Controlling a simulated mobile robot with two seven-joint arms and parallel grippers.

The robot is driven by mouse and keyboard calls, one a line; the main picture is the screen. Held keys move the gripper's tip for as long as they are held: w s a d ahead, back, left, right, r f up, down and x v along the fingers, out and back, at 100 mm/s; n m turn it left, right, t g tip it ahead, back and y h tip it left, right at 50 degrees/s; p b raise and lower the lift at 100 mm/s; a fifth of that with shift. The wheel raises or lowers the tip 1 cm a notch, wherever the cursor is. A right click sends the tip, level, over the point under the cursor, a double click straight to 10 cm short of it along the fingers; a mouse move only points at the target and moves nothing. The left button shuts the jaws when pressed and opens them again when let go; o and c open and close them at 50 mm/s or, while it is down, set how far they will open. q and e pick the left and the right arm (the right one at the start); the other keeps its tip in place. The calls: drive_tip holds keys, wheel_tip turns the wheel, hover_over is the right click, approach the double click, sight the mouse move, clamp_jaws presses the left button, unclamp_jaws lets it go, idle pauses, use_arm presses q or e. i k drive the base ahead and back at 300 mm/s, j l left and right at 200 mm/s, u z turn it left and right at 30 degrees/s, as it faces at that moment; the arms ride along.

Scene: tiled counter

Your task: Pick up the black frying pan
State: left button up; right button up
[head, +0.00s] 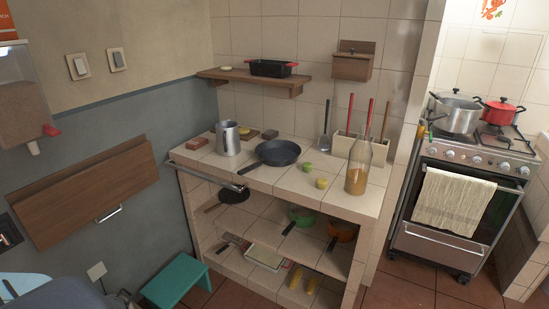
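A black frying pan (278,152) sits upright on the tiled counter (285,180), near the middle. Its handle (249,168) points toward the front left, close to the counter's front edge. A second dark pan (234,194) is on the shelf below, partly hidden by the counter. Neither of my grippers shows in the head view.
A metal pitcher (228,138) stands left of the pan. Small yellow and green fruits (322,183) and a glass bottle (358,168) are to its right. A green stool (175,281) stands below.

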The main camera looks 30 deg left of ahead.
sight(273, 153)
drive_tip(key=i+j+u, duration=0.1)
drive_tip(key=i+u, duration=0.15)
drive_tip(key=u, duration=0.25)
drive_tip(key=i+u, duration=0.25)
drive_tip(key=u, duration=0.25)
drive_tip(key=i+l+u, duration=0.1)
drive_tip(key=i, duration=0.35)
drive_tip(key=i+l+u, duration=0.1)
drive_tip(key=i+l, duration=0.15)
drive_tip(key=i, duration=0.15)
drive_tip(key=i+l, duration=0.25)
drive_tip(key=i, duration=0.2)
drive_tip(key=j+u, duration=0.05)
